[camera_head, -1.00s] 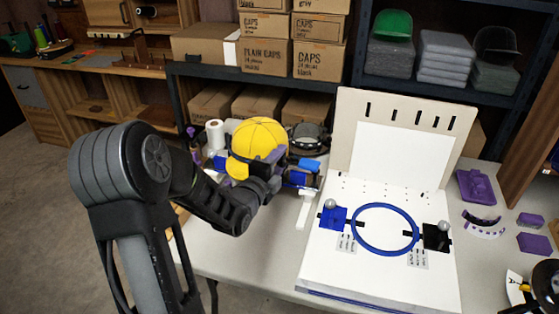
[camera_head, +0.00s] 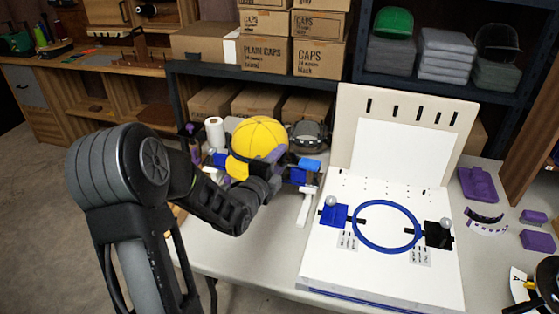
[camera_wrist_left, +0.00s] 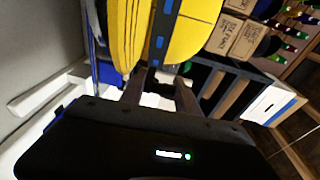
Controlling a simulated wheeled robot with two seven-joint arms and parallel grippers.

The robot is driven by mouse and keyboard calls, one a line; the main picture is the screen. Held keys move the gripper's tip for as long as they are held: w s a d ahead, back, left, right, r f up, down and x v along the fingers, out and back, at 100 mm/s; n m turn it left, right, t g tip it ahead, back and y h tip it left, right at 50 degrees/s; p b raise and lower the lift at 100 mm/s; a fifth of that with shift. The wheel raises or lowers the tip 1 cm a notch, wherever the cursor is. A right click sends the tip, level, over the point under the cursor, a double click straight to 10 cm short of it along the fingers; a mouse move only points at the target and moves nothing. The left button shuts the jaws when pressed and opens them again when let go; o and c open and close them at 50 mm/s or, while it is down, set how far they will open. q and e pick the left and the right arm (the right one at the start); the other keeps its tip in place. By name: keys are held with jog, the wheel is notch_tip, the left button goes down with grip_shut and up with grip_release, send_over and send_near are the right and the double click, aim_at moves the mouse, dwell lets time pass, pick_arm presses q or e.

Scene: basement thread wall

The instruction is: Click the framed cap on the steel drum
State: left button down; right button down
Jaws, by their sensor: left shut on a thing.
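The yellow cap (camera_head: 260,135) is held up above the left part of the table, with its yellow brim (camera_head: 237,167) hanging at the lower left. Blue frame parts (camera_head: 306,164) show beside it. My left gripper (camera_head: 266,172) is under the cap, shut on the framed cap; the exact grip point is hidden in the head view. In the left wrist view the yellow cap (camera_wrist_left: 198,28) with blue bits fills the space beyond the fingers (camera_wrist_left: 158,95). A dark grey rounded object (camera_head: 308,136) stands behind the cap; I cannot tell if it is the steel drum.
A white board (camera_head: 320,268) with a blue hoop (camera_head: 357,235) lies to the right, before an upright slotted panel (camera_head: 460,115). A paper roll (camera_head: 215,133) stands left of the cap. Purple parts (camera_head: 478,184) lie at right. Boxes (camera_head: 265,55) fill the shelf behind.

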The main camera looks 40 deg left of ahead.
pick_arm(q)
jog(key=c, duration=0.8)
grip_release()
jog(key=shift+f, duration=0.15)
jog(key=shift+f, duration=0.1)
jog(key=b+v, duration=0.1)
jog(key=v, duration=0.7)
jog(key=shift+w, duration=0.15)
